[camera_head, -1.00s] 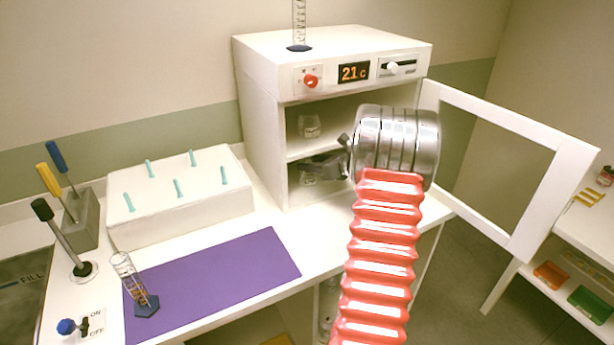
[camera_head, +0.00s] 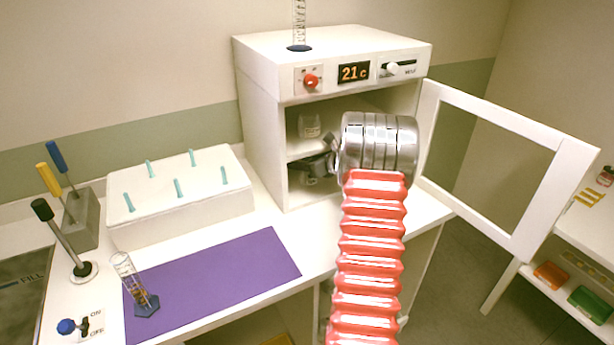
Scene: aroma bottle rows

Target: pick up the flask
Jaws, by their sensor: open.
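A small clear glass vessel (camera_head: 309,126) stands on the upper shelf of the open white cabinet. Another glass vessel, mostly hidden behind my gripper, shows on the lower shelf (camera_head: 309,180). Both are small, and I cannot tell for sure which one is the flask. My gripper (camera_head: 303,166) is open and reaches left into the lower compartment, below the shelf edge. It is in front of or around the lower glass; I cannot tell which, or whether they touch.
The cabinet (camera_head: 262,130) has its framed door (camera_head: 520,245) swung open to the right. A graduated cylinder (camera_head: 299,25) stands on its top. A white peg block (camera_head: 180,200), a purple mat (camera_head: 220,275) and another cylinder (camera_head: 130,275) are to the left.

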